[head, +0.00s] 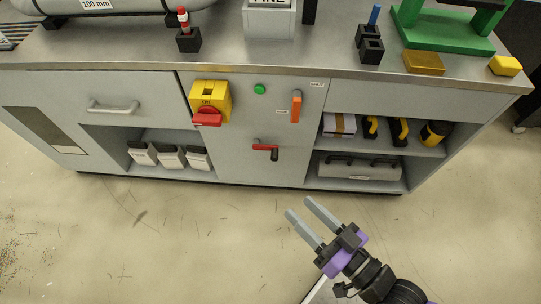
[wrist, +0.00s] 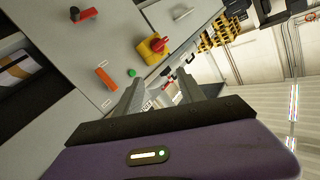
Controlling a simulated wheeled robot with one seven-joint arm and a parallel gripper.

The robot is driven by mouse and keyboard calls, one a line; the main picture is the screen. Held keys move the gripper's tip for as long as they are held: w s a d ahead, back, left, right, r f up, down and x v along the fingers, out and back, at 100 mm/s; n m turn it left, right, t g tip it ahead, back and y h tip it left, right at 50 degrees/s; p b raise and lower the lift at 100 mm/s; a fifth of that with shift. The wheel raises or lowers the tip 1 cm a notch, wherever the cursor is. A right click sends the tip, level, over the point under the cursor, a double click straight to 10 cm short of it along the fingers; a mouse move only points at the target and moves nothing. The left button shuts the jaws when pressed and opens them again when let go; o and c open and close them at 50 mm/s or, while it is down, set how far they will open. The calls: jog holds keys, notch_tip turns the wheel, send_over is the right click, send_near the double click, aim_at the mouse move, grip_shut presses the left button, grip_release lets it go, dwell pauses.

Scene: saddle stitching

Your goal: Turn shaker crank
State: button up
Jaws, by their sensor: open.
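The crank (head: 265,148) is a red arm with a black handle on the grey cabinet front, below the green button. The red arm lies about level, and the black handle is at its right end. The crank also shows at the top left of the wrist view (wrist: 86,15). My gripper (head: 300,206) is open and empty, with its two grey fingers apart. It is over the floor in front of the cabinet, below the crank in the head view and not touching it. In the wrist view the gripper (wrist: 160,82) points toward the cabinet's upper part.
An orange lever (head: 296,106), a green button (head: 260,89) and a yellow switch box with a red knob (head: 208,103) are on the same panel. A drawer handle (head: 113,107) sticks out at left. Open shelves (head: 430,151) are at right. The floor (head: 180,235) in front is clear.

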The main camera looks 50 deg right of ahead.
jog(key=w+d+f+m+h+b, duration=0.45)
jog(key=w+f+m, duration=0.3)
jog(key=f, duration=0.35)
jog(key=m+g+h+b, duration=0.6)
jog(key=m+h+b, duration=0.15)
jog(key=m, duration=0.45)
send_near(275, 150)
jog(key=w+d, duration=0.1)
jog(key=w+d+f, duration=0.1)
jog(key=shift+d+f, duration=0.25)
jog(key=shift+d, duration=0.1)
jog(key=shift+w+d+f, duration=0.1)
jog(key=shift+w+d, duration=0.25)
jog(key=shift+d, duration=0.05)
jog(key=shift+b+x, duration=0.8)
jog(key=shift+x, duration=2.65)
grip_shut()
